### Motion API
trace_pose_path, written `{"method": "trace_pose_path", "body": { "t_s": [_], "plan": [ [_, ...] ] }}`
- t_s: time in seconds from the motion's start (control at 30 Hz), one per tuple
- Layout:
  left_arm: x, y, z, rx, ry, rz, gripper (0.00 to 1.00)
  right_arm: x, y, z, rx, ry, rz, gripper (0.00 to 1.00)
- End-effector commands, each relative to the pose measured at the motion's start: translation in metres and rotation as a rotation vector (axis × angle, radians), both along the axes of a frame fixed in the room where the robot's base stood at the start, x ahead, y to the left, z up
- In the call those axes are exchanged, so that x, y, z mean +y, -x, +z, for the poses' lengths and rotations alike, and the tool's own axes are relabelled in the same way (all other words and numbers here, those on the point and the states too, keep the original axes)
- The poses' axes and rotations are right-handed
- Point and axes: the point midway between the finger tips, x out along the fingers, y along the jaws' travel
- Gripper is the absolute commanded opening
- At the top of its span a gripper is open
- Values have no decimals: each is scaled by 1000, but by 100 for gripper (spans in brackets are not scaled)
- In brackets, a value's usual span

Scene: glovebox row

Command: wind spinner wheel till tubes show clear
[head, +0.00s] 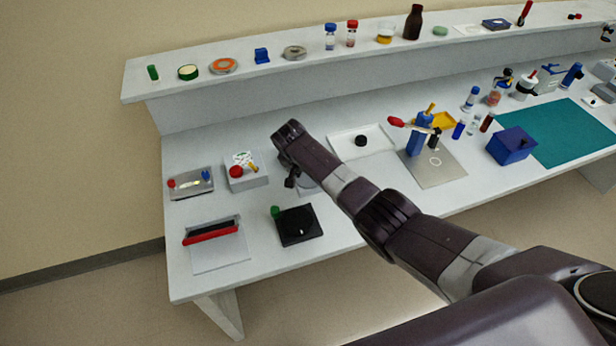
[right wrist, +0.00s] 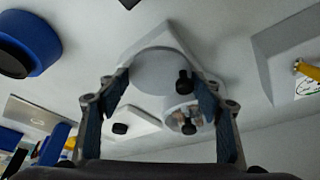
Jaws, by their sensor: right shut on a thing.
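The hand spinner (head: 309,186) stands on the bench, mostly hidden behind my right arm in the head view. In the right wrist view its pale round wheel (right wrist: 160,70) sits between my right gripper's two fingers (right wrist: 162,85), which are shut on it from both sides. Beside the wheel is a light drum (right wrist: 174,107) with small pinkish-brown tube ends (right wrist: 187,118) in its face. A black knob (right wrist: 185,82) stands out near the right finger. Whether the tubes are clear or cloudy is too small to tell. My left gripper is not in view.
A box with a red knob (head: 247,172) is to the spinner's left. A black square device with a green knob (head: 298,226) is in front. A white tray (head: 375,132) lies to the right. The back shelf (head: 220,88) holds small items.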

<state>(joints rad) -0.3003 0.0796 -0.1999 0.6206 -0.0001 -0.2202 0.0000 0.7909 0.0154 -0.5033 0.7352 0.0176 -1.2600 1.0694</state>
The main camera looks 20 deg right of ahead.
Motion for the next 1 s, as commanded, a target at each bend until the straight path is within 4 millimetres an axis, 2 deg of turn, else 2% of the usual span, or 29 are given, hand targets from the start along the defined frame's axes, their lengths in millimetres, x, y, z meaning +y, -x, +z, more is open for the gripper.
{"method": "trace_pose_path", "body": {
  "t_s": [0.1, 0.33, 0.87, 0.9, 1.0],
  "plan": [
    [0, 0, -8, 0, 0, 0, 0, 2, 0, -3, 3, -1, -61, 36],
    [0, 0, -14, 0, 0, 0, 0, 1, -1, -2, 3, 0, -137, 36],
    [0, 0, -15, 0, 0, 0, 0, 1, 0, -1, 4, 0, -160, 36],
    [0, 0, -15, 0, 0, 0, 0, 1, 0, -1, 4, 0, -160, 62],
    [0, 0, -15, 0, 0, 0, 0, 1, 0, -1, 3, 0, -160, 73]
  ]
}}
